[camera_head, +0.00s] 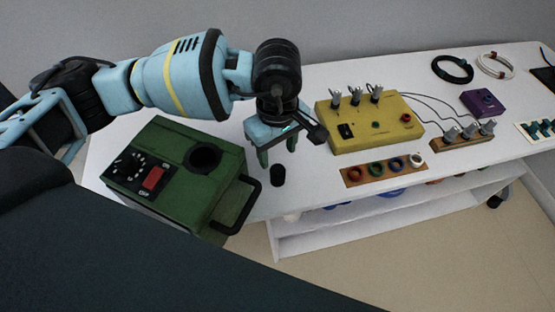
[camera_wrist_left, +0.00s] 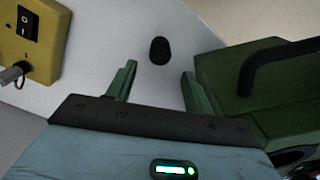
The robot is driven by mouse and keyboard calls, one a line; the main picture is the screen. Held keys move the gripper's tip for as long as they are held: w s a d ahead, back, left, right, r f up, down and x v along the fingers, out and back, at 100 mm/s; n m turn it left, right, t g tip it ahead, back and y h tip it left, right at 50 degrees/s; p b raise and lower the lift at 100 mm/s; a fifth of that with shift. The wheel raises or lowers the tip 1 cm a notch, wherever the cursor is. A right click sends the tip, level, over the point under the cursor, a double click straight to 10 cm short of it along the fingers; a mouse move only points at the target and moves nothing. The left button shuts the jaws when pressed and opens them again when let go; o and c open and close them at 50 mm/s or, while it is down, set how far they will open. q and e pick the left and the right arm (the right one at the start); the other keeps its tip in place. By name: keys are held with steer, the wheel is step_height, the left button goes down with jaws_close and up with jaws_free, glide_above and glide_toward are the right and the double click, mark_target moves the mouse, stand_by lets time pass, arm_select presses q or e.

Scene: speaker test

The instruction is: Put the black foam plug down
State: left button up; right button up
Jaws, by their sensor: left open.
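The black foam plug (camera_head: 277,176) is a small dark cylinder standing on the white table (camera_head: 262,205), between the green box and the table's front edge. It also shows in the left wrist view (camera_wrist_left: 159,50), beyond the fingertips and apart from them. My left gripper (camera_head: 278,164) is open and empty, pointing down just above and behind the plug. Its two green fingers show in the left wrist view (camera_wrist_left: 158,76), with a clear gap between them. My right gripper is not in view.
A green box (camera_head: 225,205) with a round dark hole and a black handle stands close left of the plug. A yellow box (camera_head: 375,135) with connectors stands to the right. A wooden strip (camera_head: 350,178) with coloured rings lies nearer the front edge.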

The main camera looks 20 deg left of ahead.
mark_target(278, 169)
arm_select(q)
steer(key=shift+r, duration=3)
